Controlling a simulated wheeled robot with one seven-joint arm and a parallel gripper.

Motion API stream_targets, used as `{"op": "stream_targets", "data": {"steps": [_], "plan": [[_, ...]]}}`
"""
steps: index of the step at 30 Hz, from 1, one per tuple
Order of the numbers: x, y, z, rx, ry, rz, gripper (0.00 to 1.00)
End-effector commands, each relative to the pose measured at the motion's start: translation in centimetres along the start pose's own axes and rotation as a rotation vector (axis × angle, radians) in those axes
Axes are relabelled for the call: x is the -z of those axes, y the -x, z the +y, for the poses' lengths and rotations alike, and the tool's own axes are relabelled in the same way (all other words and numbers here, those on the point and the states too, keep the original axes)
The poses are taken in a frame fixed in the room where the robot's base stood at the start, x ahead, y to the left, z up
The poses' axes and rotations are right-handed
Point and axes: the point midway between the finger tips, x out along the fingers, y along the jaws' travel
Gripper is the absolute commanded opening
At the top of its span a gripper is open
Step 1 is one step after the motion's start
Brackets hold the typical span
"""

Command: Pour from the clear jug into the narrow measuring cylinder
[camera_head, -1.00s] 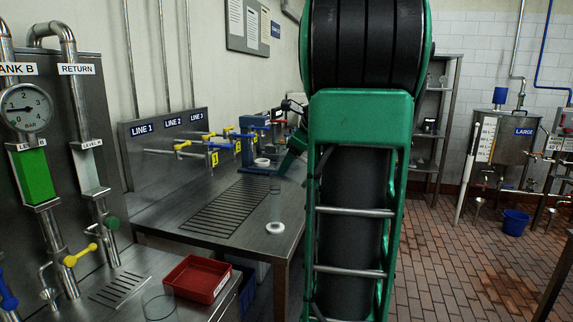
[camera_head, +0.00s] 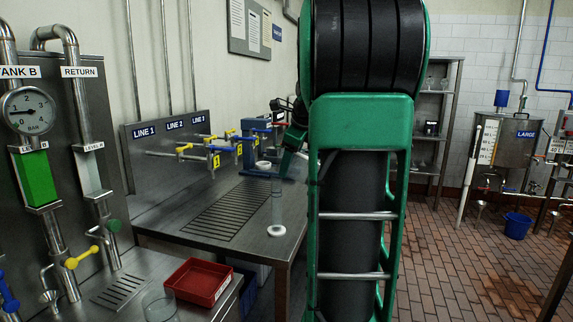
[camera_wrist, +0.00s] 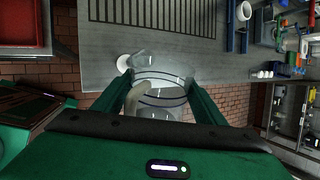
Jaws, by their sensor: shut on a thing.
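The clear jug (camera_wrist: 165,82) is between the fingers of my gripper (camera_wrist: 160,104) in the wrist view, with its pale curved handle toward the camera. My gripper is shut on it. The narrow measuring cylinder (camera_head: 276,208) stands upright on its white base near the front edge of the steel bench in the head view. It also shows in the wrist view (camera_wrist: 142,59), just beyond the jug's rim. My gripper is above and behind the cylinder in the head view, partly hidden by my arm. I cannot tell the jug's liquid level or whether it touches the cylinder.
The steel bench (camera_head: 165,217) has a slotted drain and yellow and blue valves along its back. A red tray (camera_head: 198,282) and a clear beaker (camera_head: 159,304) stand on the nearer counter at lower left. The tiled floor at right is largely open.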

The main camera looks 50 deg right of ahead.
Motion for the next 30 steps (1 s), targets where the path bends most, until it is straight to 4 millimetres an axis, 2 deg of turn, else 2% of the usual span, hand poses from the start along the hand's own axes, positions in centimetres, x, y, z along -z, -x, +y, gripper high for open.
{"op": "stream_targets", "data": {"steps": [30], "plan": [[-0.98,0.41,-0.21,-0.001,0.072,0.163,0.34]]}}
